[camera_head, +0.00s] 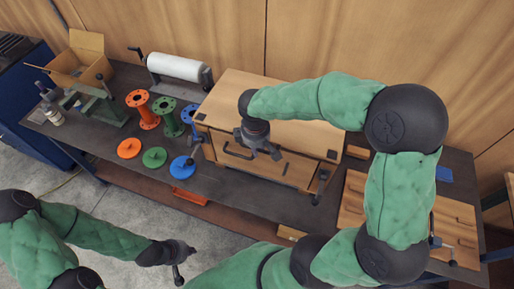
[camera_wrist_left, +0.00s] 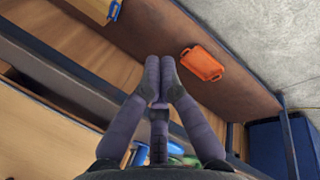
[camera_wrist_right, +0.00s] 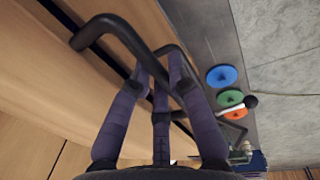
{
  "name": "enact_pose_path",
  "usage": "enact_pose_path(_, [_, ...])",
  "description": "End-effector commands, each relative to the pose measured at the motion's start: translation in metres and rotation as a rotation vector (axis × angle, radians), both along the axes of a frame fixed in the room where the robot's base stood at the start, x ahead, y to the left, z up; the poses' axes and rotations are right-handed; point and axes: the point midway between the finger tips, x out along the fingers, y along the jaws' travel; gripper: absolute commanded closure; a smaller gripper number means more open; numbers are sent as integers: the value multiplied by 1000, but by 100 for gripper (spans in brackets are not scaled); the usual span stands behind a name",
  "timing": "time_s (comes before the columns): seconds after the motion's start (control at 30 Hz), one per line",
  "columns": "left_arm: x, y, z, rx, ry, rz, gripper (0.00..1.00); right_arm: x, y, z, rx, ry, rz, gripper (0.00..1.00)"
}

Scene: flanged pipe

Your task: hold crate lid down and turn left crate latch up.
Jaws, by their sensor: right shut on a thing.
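The wooden crate (camera_head: 226,92) stands on the workbench with its lid (camera_head: 300,131) down. Its front has a black handle (camera_head: 237,153), which also shows as a bent bar in the right wrist view (camera_wrist_right: 123,32). My right gripper (camera_head: 274,154) is at the crate's front, its fingers (camera_wrist_right: 160,66) shut on the black handle. A dark right latch (camera_head: 323,175) shows at the crate's right front. The left latch is too small to make out clearly near the left corner. My left gripper (camera_head: 180,264) is away from the crate, before the bench; its empty fingertips (camera_wrist_left: 160,68) are together.
Orange (camera_head: 142,109), green (camera_head: 169,116) and blue flanged pipes stand left of the crate. Orange, green and blue discs (camera_head: 182,167) lie at the bench's front edge. An orange tray (camera_wrist_left: 203,63) lies on the lower shelf.

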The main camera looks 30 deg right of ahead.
Motion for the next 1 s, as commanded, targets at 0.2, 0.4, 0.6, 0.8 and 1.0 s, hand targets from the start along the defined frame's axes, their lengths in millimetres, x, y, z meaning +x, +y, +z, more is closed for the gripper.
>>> enact_pose_path(0.2, [0, 0, -7, 0, 0, 0, 100, 2, -1, -4, -10, -15, 1, 100])
enact_pose_path(0.4, [0, 0, -12, 0, 0, 0, 100, 3, -1, -8, -16, -21, 1, 100])
enact_pose_path(0.6, [0, 0, -17, 0, 0, 0, 100, 3, -1, -11, -24, -28, 1, 100])
enact_pose_path(0.8, [0, 0, -22, 0, 0, 0, 100, 3, -1, -15, -30, -33, 1, 100])
enact_pose_path(1.0, [0, 0, -22, 0, 0, 0, 56, 3, -1, -14, -31, -34, 1, 100])
